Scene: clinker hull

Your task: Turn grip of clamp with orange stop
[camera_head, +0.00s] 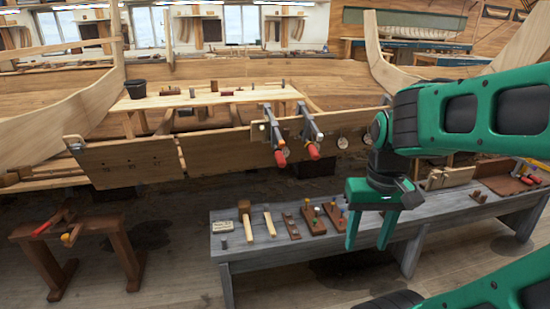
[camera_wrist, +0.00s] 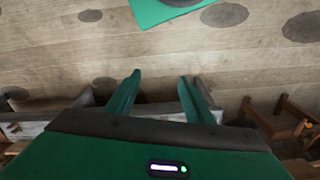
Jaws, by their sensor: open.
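Two grey bar clamps with red grips hang side by side on the hull plank (camera_head: 225,153). The left clamp (camera_head: 268,118) has a small orange-yellow part just above its red grip (camera_head: 280,157). On the right clamp (camera_head: 307,118), no orange part is clear above its red grip (camera_head: 314,152). My gripper (camera_head: 368,246) points down in front of the grey bench, right of and below both clamps. It is open and empty, touching neither clamp. Its spread fingers also show in the wrist view (camera_wrist: 159,78), where neither clamp is distinguishable.
The grey bench (camera_head: 255,255) below the plank carries mallets, small blocks and pegs. A brown trestle (camera_head: 110,222) at lower left holds another tool with a red handle (camera_head: 45,227). A black bucket (camera_head: 135,89) stands on the upper planking. Open floor lies in front.

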